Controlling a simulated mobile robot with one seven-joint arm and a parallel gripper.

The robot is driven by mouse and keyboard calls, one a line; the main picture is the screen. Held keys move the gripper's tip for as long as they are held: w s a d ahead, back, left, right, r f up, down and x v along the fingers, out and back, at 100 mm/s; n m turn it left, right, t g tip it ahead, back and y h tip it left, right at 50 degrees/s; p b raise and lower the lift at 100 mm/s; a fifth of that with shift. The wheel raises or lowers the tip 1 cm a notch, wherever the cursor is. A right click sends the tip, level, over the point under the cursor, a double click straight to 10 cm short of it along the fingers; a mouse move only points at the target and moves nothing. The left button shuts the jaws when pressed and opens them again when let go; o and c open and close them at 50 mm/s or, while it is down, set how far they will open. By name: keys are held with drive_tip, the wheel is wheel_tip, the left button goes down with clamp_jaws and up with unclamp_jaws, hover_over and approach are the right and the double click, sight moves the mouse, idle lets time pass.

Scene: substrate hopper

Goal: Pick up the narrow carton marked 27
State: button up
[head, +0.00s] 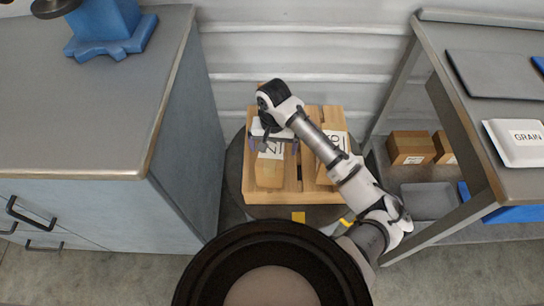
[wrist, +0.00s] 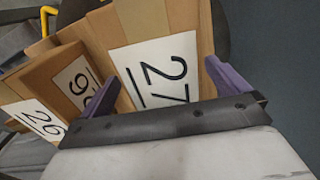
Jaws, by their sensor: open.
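The narrow carton marked 27 (head: 268,176) stands on the left part of a wooden pallet in the head view. Its white label shows large in the wrist view, where the carton (wrist: 184,18) fills the upper middle. My gripper (head: 273,143) is over the carton's far end. In the wrist view my gripper (wrist: 164,86) is open, with one purple finger on each side of the carton. I cannot tell whether either finger touches it. In the head view my gripper and wrist hide the carton's far end.
A second carton (head: 325,172), whose label seems to read 26, stands close on the right, partly under my arm; it also shows in the wrist view (wrist: 38,78). The pallet (head: 292,196) sits between a grey cabinet (head: 180,150) and a shelved bench (head: 455,120).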

drive_tip(key=f, duration=0.4)
drive_tip(key=shift+s+a+f, duration=0.1)
drive_tip(key=shift+s+a, duration=0.05)
drive_tip(key=shift+s, duration=0.05)
drive_tip(key=shift+c, duration=0.4)
drive_tip(key=c, duration=1.4)
drive_tip(key=shift+o, duration=0.2)
